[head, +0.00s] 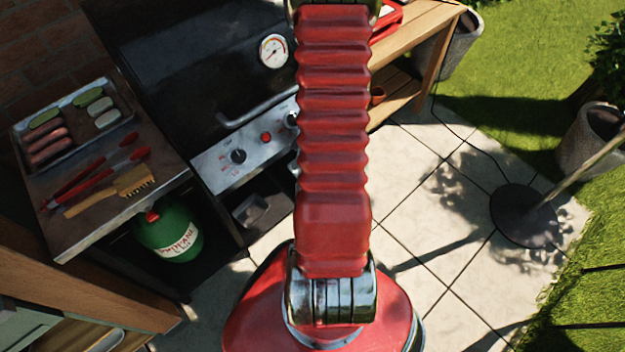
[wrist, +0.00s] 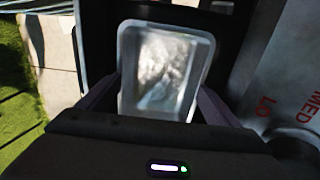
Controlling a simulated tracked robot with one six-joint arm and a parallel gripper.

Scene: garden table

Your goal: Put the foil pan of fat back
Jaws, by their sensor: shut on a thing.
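The foil pan (wrist: 165,72), a pale rectangular tray with a shiny, whitish inside, shows in the wrist view between the two dark fingers of my gripper (wrist: 160,92). The fingers are shut on it, one at each long side. It is beside the grill's metal control panel (wrist: 285,85), with a dark space behind it. In the head view my red arm hides my gripper. A grey tray (head: 250,211) shows there in the dark opening under the grill; I cannot tell whether it is the same pan.
The black grill (head: 190,70) has a side shelf (head: 110,205) with a tray of food (head: 70,125), red tongs and a brush. A green propane bottle (head: 170,232) stands below. A wooden table (head: 425,35) is right of the grill. Paving at right is clear up to a parasol base (head: 522,215).

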